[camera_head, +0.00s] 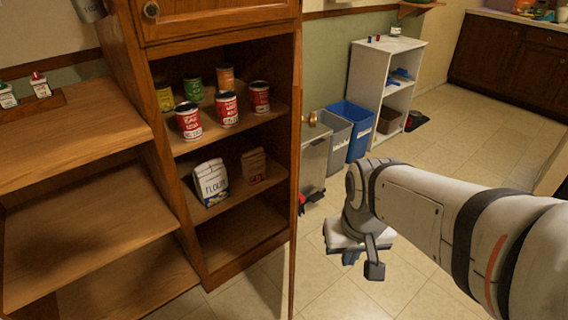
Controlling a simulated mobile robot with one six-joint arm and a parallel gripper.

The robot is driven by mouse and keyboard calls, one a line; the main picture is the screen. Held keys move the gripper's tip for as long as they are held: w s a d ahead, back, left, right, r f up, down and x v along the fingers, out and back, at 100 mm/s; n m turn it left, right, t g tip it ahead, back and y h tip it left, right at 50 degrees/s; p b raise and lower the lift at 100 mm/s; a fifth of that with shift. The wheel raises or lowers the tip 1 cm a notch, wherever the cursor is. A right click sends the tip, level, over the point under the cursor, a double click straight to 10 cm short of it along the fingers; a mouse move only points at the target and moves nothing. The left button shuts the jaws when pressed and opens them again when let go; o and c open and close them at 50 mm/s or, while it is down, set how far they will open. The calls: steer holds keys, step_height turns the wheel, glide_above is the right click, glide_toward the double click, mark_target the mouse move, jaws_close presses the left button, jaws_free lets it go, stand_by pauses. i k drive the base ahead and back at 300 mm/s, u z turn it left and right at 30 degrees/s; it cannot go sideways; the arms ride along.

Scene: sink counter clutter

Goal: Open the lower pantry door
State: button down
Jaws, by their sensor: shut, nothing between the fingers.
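The lower pantry door (296,190) stands swung open at the right side of the wooden pantry cabinet and shows nearly edge-on. Its brass knob (312,118) sticks out to the right of that edge. The open lower pantry shows its shelves (240,236). My gripper (362,266) hangs over the tiled floor to the right of the door, apart from the knob. It is shut and empty; its fingertips are partly hidden behind its own body.
Cans (227,109), a flour bag (211,183) and a small brown box (253,166) stand on the pantry shelves. Grey (336,134) and blue bins (357,122) and a white shelf (385,62) stand behind. The tiled floor (480,135) at right is clear.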

mark_target(298, 120)
steer(key=z, duration=1.35)
steer(key=k, duration=0.95)
steer(key=u, duration=1.7)
steer(key=i, duration=1)
steer(key=u, duration=0.05)
